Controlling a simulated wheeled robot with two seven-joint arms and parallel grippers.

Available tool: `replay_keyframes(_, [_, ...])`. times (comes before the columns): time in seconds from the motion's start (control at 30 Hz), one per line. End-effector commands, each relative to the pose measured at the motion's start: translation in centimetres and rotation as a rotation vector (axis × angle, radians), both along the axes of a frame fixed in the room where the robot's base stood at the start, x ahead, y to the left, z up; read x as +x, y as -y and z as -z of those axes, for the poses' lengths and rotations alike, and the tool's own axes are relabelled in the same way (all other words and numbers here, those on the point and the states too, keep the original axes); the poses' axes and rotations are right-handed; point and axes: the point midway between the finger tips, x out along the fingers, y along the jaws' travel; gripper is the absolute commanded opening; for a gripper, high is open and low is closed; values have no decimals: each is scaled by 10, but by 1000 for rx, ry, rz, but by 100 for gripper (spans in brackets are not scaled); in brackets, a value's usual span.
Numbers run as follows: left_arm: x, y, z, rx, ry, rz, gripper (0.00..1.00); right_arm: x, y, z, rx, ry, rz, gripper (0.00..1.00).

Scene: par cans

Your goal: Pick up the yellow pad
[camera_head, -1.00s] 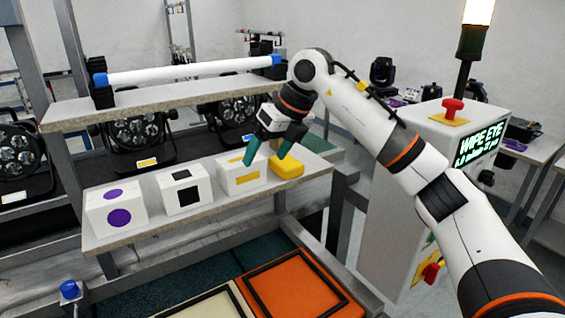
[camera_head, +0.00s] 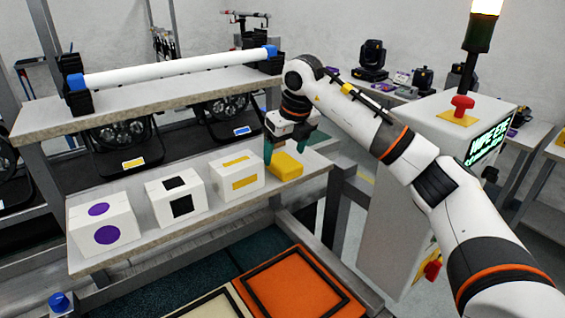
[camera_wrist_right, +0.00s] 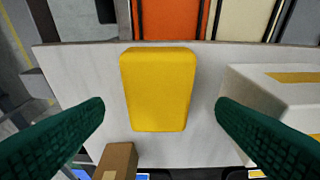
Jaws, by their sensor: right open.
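The yellow pad (camera_head: 285,166) lies flat on the light shelf at its right end, beside the white box with a yellow mark (camera_head: 236,176). My right gripper (camera_head: 284,150) is open just above and behind the pad, pointing down. In the right wrist view the yellow pad (camera_wrist_right: 158,90) lies between the two green fingers (camera_wrist_right: 160,118), with a gap on each side; I see no contact. My left gripper is not in view.
A white box with a black mark (camera_head: 176,195) and one with purple dots (camera_head: 105,222) stand further left on the shelf (camera_head: 160,235). An upper shelf (camera_head: 150,104) carries a white tube. An orange tray (camera_head: 345,306) is below in front.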

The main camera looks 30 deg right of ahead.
Motion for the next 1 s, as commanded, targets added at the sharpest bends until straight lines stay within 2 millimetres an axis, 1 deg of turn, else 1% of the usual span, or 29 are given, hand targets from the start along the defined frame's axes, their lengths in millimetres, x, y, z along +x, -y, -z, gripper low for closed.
replay_keyframes(0.03, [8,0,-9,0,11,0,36,1,1,5,-1,-5,1,80])
replay_keyframes(0.1, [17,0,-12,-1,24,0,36,4,1,16,-1,-4,0,80])
replay_keyframes(0.2, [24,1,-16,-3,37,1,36,7,1,27,0,-3,0,80])
replay_keyframes(0.3, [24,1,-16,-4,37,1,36,9,0,31,0,1,0,80])
replay_keyframes(0.47, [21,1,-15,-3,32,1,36,9,0,32,0,1,0,80])
replay_keyframes(0.5, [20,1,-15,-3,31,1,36,9,0,32,0,1,0,78])
replay_keyframes(0.57, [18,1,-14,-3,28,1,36,9,0,32,0,1,0,69])
replay_keyframes(0.7, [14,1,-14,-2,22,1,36,8,0,31,0,1,0,46])
replay_keyframes(0.77, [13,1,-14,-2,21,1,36,8,0,31,0,0,0,36])
replay_keyframes(0.8, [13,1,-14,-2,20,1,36,8,0,31,0,0,0,32])
replay_keyframes(1.0, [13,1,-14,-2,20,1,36,9,0,31,0,1,0,32])
